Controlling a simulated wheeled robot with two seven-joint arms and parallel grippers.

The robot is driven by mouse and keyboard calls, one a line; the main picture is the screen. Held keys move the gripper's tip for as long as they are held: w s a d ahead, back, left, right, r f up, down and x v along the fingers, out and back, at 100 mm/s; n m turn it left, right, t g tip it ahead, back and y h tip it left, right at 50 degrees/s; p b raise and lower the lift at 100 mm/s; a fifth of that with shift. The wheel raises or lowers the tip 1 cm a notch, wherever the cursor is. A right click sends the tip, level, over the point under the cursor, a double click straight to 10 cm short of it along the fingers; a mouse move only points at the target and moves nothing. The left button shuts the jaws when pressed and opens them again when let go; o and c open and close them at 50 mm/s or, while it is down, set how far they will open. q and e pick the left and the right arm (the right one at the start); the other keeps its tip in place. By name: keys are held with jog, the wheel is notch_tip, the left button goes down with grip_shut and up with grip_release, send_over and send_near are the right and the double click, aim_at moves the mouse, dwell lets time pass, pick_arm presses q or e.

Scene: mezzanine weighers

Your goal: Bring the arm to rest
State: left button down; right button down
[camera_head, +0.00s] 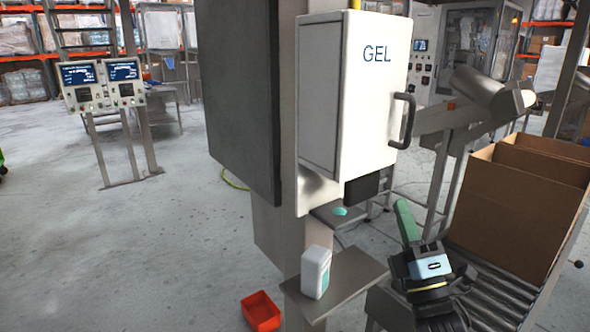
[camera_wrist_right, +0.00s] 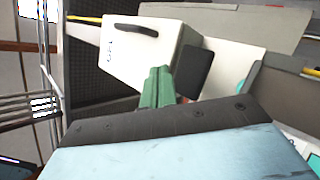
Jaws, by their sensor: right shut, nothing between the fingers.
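My right gripper (camera_head: 402,206) is at the lower right of the head view, with its green fingers pointing up. The fingers are shut together with nothing between them. It is below and to the right of the white GEL cabinet (camera_head: 345,95), apart from it, and left of the open cardboard box (camera_head: 513,215). In the wrist view the shut green fingers (camera_wrist_right: 157,80) show in front of the white cabinet (camera_wrist_right: 152,45). My left gripper is in neither view.
A small shelf (camera_head: 350,288) on the post bears a white bottle (camera_head: 315,271). A red bin (camera_head: 261,311) is low beside the post. The cardboard box stands on a roller conveyor (camera_head: 495,285). Two display panels (camera_head: 103,85) stand at the left.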

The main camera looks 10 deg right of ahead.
jog(key=s+a+f+m+g+h, duration=0.1)
jog(key=s+f+m+g, duration=0.1)
jog(key=f+m+g, duration=0.55)
jog(key=s+a+f+m+g, duration=0.15)
jog(key=f+m+g, duration=0.25)
jog(key=f, duration=0.7)
jog(key=s+a+f+m+g+y, duration=0.1)
jog(key=s+a+f+m+g, duration=0.15)
jog(key=s+f+g, duration=0.55)
jog(key=s+a+f+m+g+y, duration=0.1)
jog(key=s+a+f+m+g, duration=0.2)
jog(key=s, duration=0.9)
notch_tip(320, 180, down, 27)
jog(key=s+d+m+g, duration=0.1)
jog(key=s+g, duration=0.1)
jog(key=s, duration=0.1)
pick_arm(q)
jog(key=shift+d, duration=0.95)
pick_arm(e)
jog(key=s+d+f, duration=0.2)
jog(key=s+f, duration=0.5)
jog(key=s, duration=0.1)
jog(key=s+d+f, duration=0.2)
jog(key=s+f, duration=0.5)
jog(key=shift+s+d+g+h, duration=0.35)
jog(key=shift+d+h, duration=0.05)
